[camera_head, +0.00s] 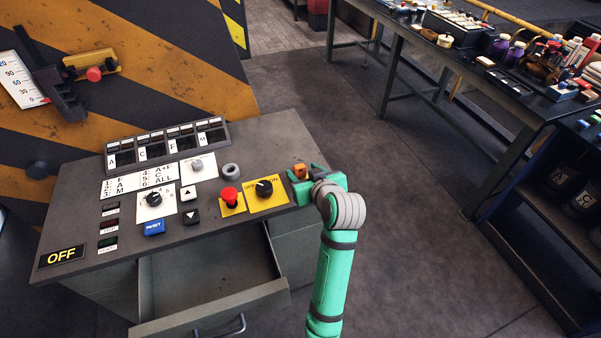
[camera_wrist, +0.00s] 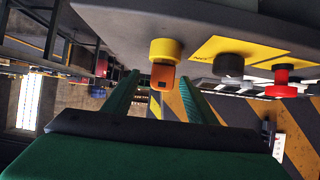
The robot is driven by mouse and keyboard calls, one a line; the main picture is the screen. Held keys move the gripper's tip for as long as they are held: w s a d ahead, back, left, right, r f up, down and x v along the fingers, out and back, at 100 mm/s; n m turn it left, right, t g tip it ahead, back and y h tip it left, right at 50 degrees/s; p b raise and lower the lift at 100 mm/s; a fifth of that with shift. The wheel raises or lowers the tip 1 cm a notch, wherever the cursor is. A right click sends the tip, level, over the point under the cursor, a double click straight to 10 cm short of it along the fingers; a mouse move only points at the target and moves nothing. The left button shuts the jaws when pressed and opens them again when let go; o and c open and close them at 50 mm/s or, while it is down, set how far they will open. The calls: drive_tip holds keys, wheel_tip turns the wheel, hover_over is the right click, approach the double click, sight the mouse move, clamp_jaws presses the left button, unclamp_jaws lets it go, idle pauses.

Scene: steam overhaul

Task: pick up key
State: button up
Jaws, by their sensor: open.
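The key looks to be the small orange block (camera_head: 299,171) at the right end of the grey control console (camera_head: 262,137). In the wrist view the orange key head (camera_wrist: 162,77) sticks out from a yellow round collar (camera_wrist: 166,50) on the console face. My gripper (camera_head: 304,178) is at the console's right edge, close around the key. In the wrist view my gripper (camera_wrist: 160,84) is open, with one green finger on each side of the key. Gaps show between the key and both fingers. The key's shaft is hidden.
A red button (camera_head: 230,196) and a black knob on a yellow plate (camera_head: 264,188) stand left of my gripper. The drawer (camera_head: 210,272) below is pulled out and looks empty. A cluttered workbench (camera_head: 462,65) is at the right, with clear floor between.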

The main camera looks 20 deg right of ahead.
drive_tip(key=shift+w+a, duration=0.1)
drive_tip(key=c, duration=1.2)
drive_tip(key=shift+a, duration=0.2)
